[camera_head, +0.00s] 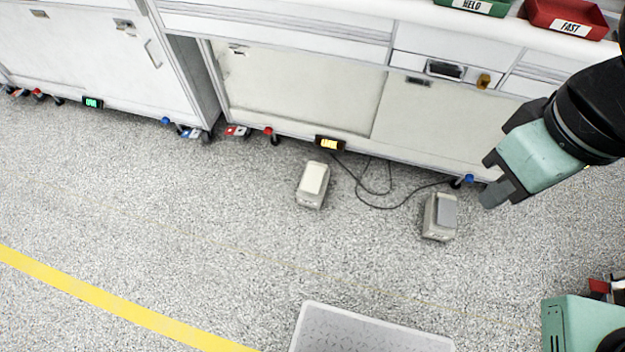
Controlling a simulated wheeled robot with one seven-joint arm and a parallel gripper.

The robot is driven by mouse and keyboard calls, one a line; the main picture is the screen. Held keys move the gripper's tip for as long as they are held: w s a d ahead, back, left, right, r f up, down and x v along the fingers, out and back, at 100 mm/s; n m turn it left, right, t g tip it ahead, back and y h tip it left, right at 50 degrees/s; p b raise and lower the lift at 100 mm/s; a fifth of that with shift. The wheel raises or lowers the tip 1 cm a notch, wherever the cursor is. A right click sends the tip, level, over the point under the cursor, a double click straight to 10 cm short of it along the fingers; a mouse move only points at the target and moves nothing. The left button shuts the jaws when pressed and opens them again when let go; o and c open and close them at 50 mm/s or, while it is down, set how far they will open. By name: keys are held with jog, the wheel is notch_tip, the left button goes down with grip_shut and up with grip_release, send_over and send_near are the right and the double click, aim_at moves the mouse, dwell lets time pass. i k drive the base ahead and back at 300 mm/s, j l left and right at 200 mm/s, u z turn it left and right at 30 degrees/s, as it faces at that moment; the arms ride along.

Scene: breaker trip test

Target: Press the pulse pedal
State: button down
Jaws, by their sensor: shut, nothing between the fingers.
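Two foot pedals stand on the floor in front of the bench. The left pedal (312,185) has a cream top plate on a grey body. The right pedal (440,216) has a darker grey top plate. Neither bears a label I can read, so I cannot tell which is the pulse pedal. Dark cables run from the bench toward the pedals. My gripper (490,180) is shut and empty at the right, pictured up and to the right of the right pedal. It appears apart from both pedals.
An amber-lit display (329,143) sits at the bench's lower edge, and a green-lit one (92,102) at the left. Green (478,6) and red (566,18) bins stand on the benchtop. A grey patterned platform (370,332) lies at the bottom. The speckled floor between is open.

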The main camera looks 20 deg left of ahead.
aim_at(312, 178)
jog(key=i+j+z, duration=0.3)
jog(key=j, duration=1.3)
jog(key=j+z, duration=0.3)
jog(key=j, duration=1.3)
jog(key=k, duration=0.05)
